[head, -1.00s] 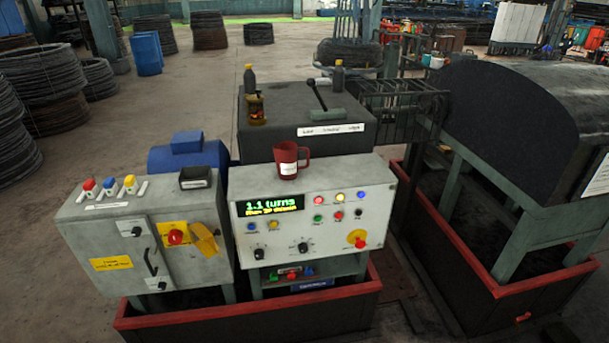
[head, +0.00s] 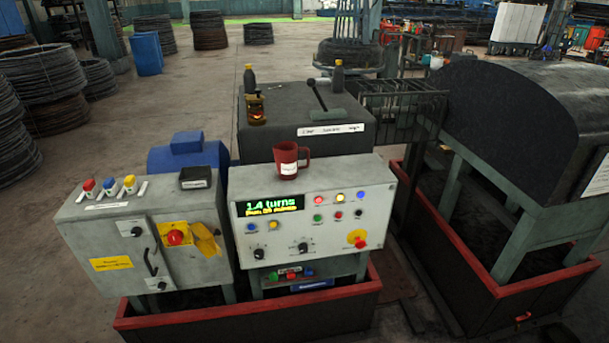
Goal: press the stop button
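The control panel (head: 330,236) is a light grey sloped box with a green-lit display (head: 271,205) reading 1.4 turns. Below and beside the display are several small coloured buttons and two black knobs. A small red button (head: 339,216) sits between a green one (head: 317,218) and a black one (head: 358,213). A larger red mushroom button (head: 360,243) sits on a yellow plate at the panel's lower right. The button labels are too small to read, so I cannot tell which is marked stop. Neither of my grippers is in view.
A dark red mug (head: 289,159) stands on top of the panel. A grey cabinet (head: 140,245) at left has another red mushroom button (head: 175,237) on yellow. Red-rimmed troughs (head: 250,317) surround the machine base. A lever (head: 319,98) stands on the dark housing behind.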

